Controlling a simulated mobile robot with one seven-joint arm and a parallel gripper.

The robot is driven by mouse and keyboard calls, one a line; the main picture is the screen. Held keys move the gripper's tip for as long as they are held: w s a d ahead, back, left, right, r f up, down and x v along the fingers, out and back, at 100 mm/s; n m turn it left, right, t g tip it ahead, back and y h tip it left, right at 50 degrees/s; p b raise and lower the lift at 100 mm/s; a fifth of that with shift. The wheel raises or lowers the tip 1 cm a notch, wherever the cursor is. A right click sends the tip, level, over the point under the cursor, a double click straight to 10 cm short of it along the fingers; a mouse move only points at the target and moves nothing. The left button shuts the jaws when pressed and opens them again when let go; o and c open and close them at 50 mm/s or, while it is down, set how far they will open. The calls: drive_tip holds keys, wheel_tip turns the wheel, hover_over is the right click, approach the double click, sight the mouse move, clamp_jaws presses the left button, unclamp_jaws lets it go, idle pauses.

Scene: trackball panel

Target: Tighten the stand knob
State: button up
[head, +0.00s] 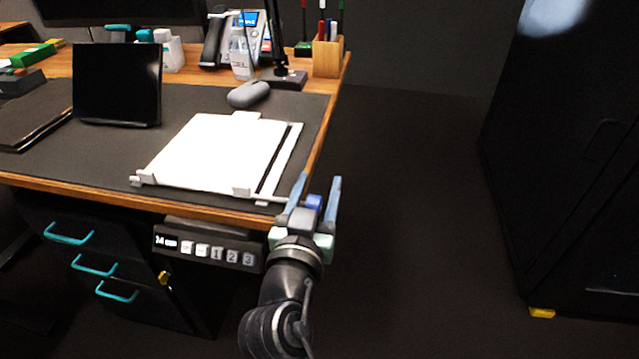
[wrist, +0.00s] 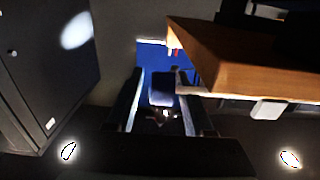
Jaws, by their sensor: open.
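My gripper (head: 318,186) is open at the front right corner of the desk, its fingers pointing away from me. In the head view the left finger overlaps the desk edge. In the wrist view the two fingers stand apart with a blue-grey block between them, which looks like part of my gripper. I cannot make out a stand knob in either view. A black panel (head: 117,84) stands tilted on the desk at the left; its back is hidden. A white sheet lies on a flat holder (head: 281,165) near the front edge.
The wooden desk (head: 334,92) also fills the upper right of the wrist view (wrist: 235,60). A phone, grey mouse (head: 248,93) and pen holder (head: 327,57) stand behind. Floor right of the desk is clear up to a black cabinet (head: 570,150).

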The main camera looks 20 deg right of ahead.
drive_tip(key=shift+w+d, duration=0.3)
drive_tip(key=shift+w, duration=0.15)
clamp_jaws()
